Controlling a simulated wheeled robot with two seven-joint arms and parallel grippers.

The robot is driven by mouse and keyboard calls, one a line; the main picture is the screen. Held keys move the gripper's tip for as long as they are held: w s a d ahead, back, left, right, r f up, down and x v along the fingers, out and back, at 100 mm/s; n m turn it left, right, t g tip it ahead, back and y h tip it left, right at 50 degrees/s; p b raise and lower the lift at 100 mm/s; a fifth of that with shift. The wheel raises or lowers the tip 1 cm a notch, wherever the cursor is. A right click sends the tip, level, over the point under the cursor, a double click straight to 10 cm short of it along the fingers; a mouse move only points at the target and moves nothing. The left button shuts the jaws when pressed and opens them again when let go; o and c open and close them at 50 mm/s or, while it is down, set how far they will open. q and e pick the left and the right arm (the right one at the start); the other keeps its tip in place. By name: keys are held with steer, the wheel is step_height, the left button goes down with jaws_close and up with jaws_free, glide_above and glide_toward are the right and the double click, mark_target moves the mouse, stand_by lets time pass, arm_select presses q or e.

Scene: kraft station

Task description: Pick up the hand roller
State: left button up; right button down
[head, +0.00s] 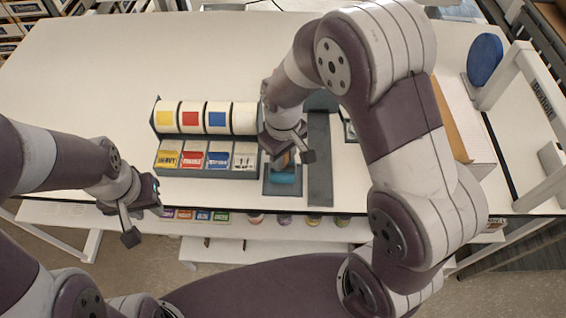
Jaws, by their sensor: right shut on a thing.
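The hand roller (284,178) shows as a teal cylinder in a small dark tray (269,189) at the table's front, right of the label rolls. My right gripper (293,158) reaches down over it from above and is shut on it. The gripper hides most of the roller's upper part, and I cannot tell whether the roller is clear of the tray. My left gripper (143,224) is open and empty, in front of the table's front edge at the left.
A rack of white rolls (191,116) with coloured squares stands left of the tray, with label bins (206,157) before it. A dark strip (320,160) lies just right of the tray. A blue disc (485,60) is at the far right. The table's left side is clear.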

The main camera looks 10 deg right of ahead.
steer(key=s+d+r+b, duration=0.2)
steer(key=s+d+r, duration=0.3)
steer(key=s+r, duration=0.3)
steer(key=shift+s+d, duration=0.15)
steer(key=shift+s, duration=1.1)
steer(key=c, duration=1.7)
jaws_free()
steer(key=shift+w, duration=0.1)
